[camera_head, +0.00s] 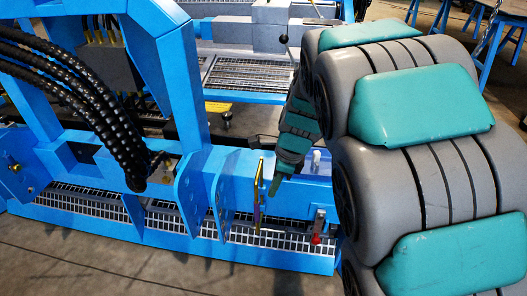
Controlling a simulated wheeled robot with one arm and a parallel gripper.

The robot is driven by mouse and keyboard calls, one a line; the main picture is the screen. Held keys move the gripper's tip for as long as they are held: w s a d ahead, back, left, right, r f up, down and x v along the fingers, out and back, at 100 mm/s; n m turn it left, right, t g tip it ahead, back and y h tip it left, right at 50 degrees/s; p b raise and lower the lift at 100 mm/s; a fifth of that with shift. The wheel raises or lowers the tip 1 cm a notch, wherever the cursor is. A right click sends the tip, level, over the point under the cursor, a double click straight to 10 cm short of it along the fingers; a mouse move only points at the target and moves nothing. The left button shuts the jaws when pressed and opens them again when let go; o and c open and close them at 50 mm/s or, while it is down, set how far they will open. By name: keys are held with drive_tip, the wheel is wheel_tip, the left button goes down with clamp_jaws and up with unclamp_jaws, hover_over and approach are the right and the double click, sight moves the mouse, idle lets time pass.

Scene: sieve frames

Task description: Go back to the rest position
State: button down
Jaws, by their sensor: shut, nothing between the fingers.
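My gripper (276,185) is at the end of my grey and teal arm, near the middle of the head view. It points down in front of the blue beam of a large machine. It looks narrow and shut, with nothing visible in it. A thin golden, upright strip-like piece (258,194) stands just left of the gripper, by the blue beam. I cannot tell whether the gripper touches it. The large arm links fill the right side and hide what is behind them.
The blue machine frame (190,95) with plates and metal grating (160,215) spans the left and middle. Black ribbed hoses (75,75) hang at the left. A red-tipped part (317,238) sits below right of the gripper. Bare floor (90,262) lies in front. Another blue machine with grating (250,72) stands behind.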

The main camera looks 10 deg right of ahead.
drive_tip(key=s+d+r+n+g+h, duration=0.1)
drive_tip(key=s+d+n, duration=0.1)
drive_tip(key=s+n, duration=0.8)
drive_tip(key=s+d+r+n+g+h, duration=0.1)
drive_tip(key=s+d+r+n, duration=0.1)
drive_tip(key=s+n, duration=0.9)
drive_tip(key=s+d, duration=0.1)
drive_tip(key=s, duration=0.5)
drive_tip(key=shift+r+g+h, duration=0.25)
drive_tip(key=shift+g+h, duration=0.05)
